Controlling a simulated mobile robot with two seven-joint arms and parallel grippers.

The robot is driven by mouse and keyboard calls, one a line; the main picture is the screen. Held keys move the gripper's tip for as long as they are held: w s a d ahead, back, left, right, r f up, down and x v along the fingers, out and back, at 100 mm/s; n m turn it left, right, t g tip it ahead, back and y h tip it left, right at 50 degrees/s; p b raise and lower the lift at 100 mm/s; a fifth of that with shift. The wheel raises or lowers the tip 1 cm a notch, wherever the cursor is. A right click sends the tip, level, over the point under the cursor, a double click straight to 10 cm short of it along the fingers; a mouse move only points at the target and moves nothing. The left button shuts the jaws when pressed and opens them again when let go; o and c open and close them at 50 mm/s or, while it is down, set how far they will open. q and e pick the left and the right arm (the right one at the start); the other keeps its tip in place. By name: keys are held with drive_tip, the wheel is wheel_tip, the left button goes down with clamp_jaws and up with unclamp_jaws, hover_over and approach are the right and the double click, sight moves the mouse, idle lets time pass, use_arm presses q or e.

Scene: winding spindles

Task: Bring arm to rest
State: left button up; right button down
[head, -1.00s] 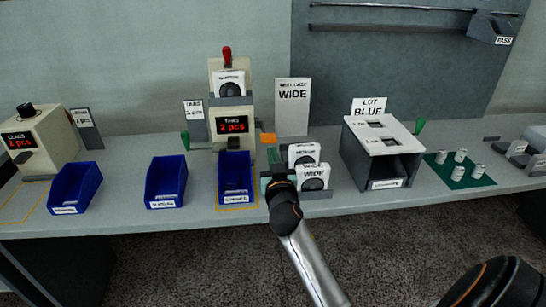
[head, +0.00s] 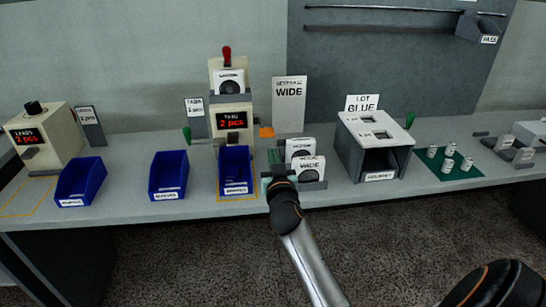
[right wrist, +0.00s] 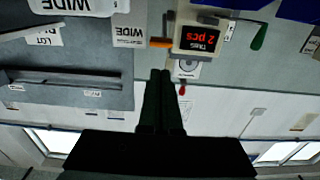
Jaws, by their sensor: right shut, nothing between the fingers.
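My right gripper (head: 275,160) is above the worktable's front half, between the blue bin (head: 235,185) under the machine and the white WIDE cards. Its arm comes in from the lower middle. In the right wrist view the two dark fingers (right wrist: 160,75) lie together, shut and empty. That view is upside down, with the table scene at its top. In the head view the fingertips are small, and I cannot tell whether they touch anything. My left gripper is not in view.
White WIDE cards (head: 308,168) stand close to the right of the gripper. The machine with a red 2 pcs display (head: 232,120) is behind left. A grey box (head: 378,162) and a green mat (head: 447,172) with several small cylinders lie further right. Carpet is clear in front.

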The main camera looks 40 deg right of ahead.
idle(0.6)
drive_tip(key=s+a+f+n+g+y+p, duration=0.1)
drive_tip(key=s+a+f+n+y+p, duration=0.15)
drive_tip(key=s+a+f, duration=0.35)
drive_tip(key=s+a+f+n+g+y+p, duration=0.1)
drive_tip(key=s+a+f+n+y+p, duration=0.2)
drive_tip(key=f, duration=0.4)
drive_tip(key=s+a+f+n+g+y+p, duration=0.1)
drive_tip(key=s+a+f+g+y, duration=0.1)
drive_tip(key=s+a+f, duration=0.3)
drive_tip(key=s+a+f+n+g+y, duration=0.1)
drive_tip(key=s+a+f+y, duration=0.3)
drive_tip(key=s+a, duration=0.5)
drive_tip(key=s+f+g, duration=0.1)
drive_tip(key=s, duration=0.3)
drive_tip(key=shift+s+g+p, duration=0.3)
drive_tip(key=shift+s+p, duration=0.05)
drive_tip(key=shift+s, duration=0.05)
drive_tip(key=shift+w+n, duration=0.1)
drive_tip(key=shift+n, duration=0.15)
idle(0.5)
